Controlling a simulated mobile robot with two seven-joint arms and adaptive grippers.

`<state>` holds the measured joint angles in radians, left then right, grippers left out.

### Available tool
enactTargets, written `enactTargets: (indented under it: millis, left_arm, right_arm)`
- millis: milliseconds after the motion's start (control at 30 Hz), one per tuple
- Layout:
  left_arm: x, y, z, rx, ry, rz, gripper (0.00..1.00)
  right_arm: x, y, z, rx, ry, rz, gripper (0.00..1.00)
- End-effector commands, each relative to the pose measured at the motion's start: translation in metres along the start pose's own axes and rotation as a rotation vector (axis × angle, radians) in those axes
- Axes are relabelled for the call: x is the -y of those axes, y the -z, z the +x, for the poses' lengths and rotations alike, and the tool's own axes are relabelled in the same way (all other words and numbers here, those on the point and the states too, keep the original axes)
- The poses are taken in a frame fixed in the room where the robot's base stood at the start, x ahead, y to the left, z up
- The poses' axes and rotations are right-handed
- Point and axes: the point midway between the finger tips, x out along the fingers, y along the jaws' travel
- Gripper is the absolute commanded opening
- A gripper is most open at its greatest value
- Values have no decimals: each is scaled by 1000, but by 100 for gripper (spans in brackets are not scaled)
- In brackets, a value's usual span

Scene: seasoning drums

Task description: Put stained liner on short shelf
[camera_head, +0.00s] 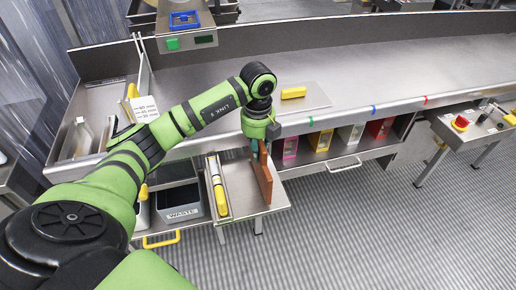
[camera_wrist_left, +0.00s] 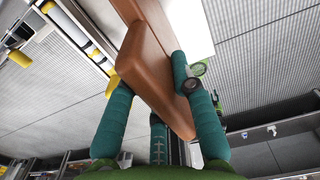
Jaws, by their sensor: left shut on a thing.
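My left gripper (camera_head: 258,153) is shut on a brown slab-like piece (camera_head: 265,182), which I take to be the stained liner. The liner is upright on edge over the right part of a small light metal shelf (camera_head: 240,181) in front of the counter. I cannot tell whether its lower edge touches the shelf. In the left wrist view, the teal fingers of my left gripper (camera_wrist_left: 150,82) lie on both sides of the brown liner (camera_wrist_left: 148,58). Any stain is too small to make out. My right gripper is not in view.
A yellow-ended tool (camera_head: 218,190) lies along the small shelf's left side. A dark waste bin (camera_head: 181,203) stands left of it. Coloured boxes (camera_head: 321,140) stand under the counter to the right. A yellow block (camera_head: 293,93) lies on the counter, whose right part is clear.

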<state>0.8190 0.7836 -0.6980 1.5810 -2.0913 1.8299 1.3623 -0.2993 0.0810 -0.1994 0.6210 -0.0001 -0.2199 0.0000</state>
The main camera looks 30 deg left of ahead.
Motion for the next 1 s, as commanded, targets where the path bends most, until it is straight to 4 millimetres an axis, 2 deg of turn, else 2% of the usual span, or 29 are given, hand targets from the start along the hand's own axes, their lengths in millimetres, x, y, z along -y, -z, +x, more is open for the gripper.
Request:
enactTargets:
  millis: [133, 467, 500, 533, 567, 867, 1000]
  left_arm:
    - [1, 0, 10, 1, 3, 1, 0]
    - [1, 0, 15, 2, 4, 0, 0]
    - [0, 0, 16, 2, 2, 0, 28]
    - [0, 0, 15, 2, 2, 0, 40]
    - [0, 0, 15, 2, 2, 0, 48]
    - [0, 0, 14, 2, 2, 0, 48]
    - [1, -1, 7, 4, 4, 0, 48]
  right_arm:
    - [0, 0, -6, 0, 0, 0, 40]
    - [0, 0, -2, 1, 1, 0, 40]
    - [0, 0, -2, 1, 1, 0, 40]
    - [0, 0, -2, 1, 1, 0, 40]
    - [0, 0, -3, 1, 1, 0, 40]
    - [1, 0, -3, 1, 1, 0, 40]
    - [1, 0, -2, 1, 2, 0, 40]
